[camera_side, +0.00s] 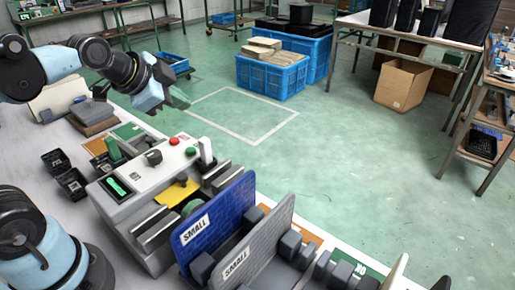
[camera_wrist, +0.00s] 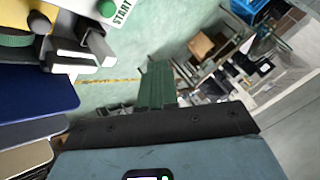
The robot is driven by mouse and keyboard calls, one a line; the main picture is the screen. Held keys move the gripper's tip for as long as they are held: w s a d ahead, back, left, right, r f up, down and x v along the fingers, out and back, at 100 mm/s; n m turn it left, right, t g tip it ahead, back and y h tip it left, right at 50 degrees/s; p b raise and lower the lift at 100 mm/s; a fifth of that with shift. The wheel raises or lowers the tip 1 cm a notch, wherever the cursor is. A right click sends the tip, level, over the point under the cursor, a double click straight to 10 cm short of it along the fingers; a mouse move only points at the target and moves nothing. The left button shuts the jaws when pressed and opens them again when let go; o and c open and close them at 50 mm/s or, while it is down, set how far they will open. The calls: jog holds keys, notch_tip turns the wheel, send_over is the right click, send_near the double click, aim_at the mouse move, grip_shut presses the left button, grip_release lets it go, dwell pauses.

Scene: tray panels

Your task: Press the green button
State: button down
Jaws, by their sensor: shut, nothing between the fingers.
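The green button (camera_side: 191,151) sits on the white top panel of the grey machine (camera_side: 150,170), to the right of a red button (camera_side: 174,141).
Blue and grey panels marked SMALL (camera_side: 215,222) stand in front. Small black trays (camera_side: 71,181) lie left of the machine.

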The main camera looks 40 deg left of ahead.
aim_at(188, 152)
dwell(0.4)
jog(key=shift+f, duration=4.4)
jog(key=shift+f, duration=0.4)
